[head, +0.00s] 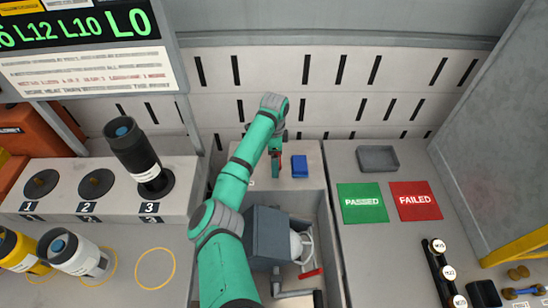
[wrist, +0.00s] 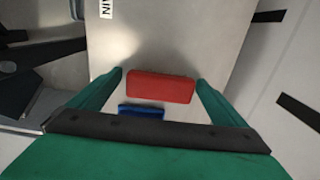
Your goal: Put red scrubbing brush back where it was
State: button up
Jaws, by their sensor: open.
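The red scrubbing brush (wrist: 160,87) shows as a red block between my gripper's two green fingers in the wrist view. My gripper (wrist: 157,90) is open, with a finger near each end of the brush and small gaps visible. In the head view my gripper (head: 278,157) is over the pale ledge (head: 262,180) at the back, with a small part of the red brush showing below it. A blue block (head: 300,166) lies on the ledge to the right; a blue block also shows below the red one in the wrist view (wrist: 141,111).
In front of the ledge is a sink-like recess with a grey box (head: 265,235) and a red-handled item (head: 310,273). To the right are a green PASSED mat (head: 362,204), a red FAILED mat (head: 415,201) and a grey tray (head: 377,158). Numbered cylinder stands (head: 97,184) are left.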

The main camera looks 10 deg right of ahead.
notch_tip(320, 180, up, 12)
dwell(0.5)
jog(key=shift+w+a, duration=0.1)
jog(key=shift+d, duration=0.2)
